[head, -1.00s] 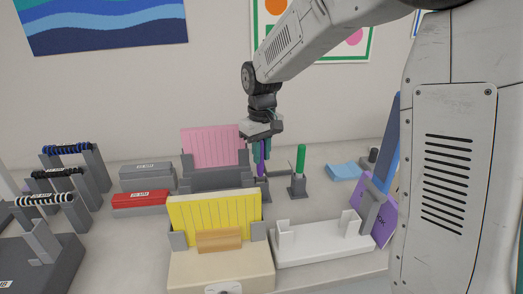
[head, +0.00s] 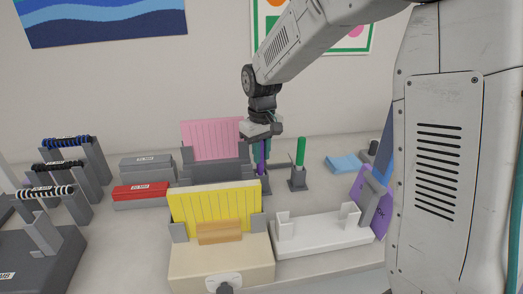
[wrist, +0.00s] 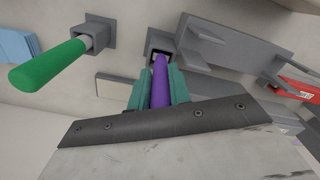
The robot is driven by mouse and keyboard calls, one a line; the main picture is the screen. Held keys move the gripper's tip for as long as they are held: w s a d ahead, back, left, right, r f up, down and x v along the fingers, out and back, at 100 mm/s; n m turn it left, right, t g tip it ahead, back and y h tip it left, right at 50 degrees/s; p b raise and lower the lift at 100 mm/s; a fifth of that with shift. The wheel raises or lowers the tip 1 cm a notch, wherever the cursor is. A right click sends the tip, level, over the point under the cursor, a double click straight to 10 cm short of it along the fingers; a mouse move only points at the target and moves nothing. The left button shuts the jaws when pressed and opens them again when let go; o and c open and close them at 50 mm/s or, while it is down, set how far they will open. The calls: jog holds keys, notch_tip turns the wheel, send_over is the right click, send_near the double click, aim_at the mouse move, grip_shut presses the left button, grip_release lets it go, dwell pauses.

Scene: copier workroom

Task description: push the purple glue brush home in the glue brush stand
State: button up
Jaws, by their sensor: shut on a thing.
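The purple glue brush (head: 262,158) is upright in the head view, under my gripper (head: 264,148). In the wrist view the purple brush (wrist: 160,85) lies between the two teal fingers of my gripper (wrist: 160,88), which is shut on it. Its far end meets the square socket of a grey glue brush stand (wrist: 162,42). The stand's base also shows in the head view (head: 264,187). How deep the brush sits in the socket is hidden.
A green brush (head: 301,150) stands in a second grey stand (head: 298,181) to the right. A grey holder with pink folders (head: 212,138) is close on the left. Yellow folders (head: 215,207) and a white tray (head: 325,240) are in front. A blue cloth (head: 343,163) lies to the right.

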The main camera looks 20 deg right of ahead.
jog(key=shift+f, duration=0.3)
jog(key=o, duration=1)
jog(key=shift+r, duration=0.1)
notch_tip(320, 180, up, 8)
jog(key=shift+f, duration=0.2)
jog(key=shift+d, duration=0.1)
jog(key=s+d+m, duration=0.1)
jog(key=s, duration=0.9)
jog(key=s+d+r+m, duration=0.1)
jog(key=s, duration=1)
jog(key=s+r+m+t, duration=0.1)
jog(key=s, duration=0.9)
jog(key=shift+s+d+r, duration=0.1)
jog(key=shift+s+d, duration=0.1)
jog(key=shift+d, duration=0.2)
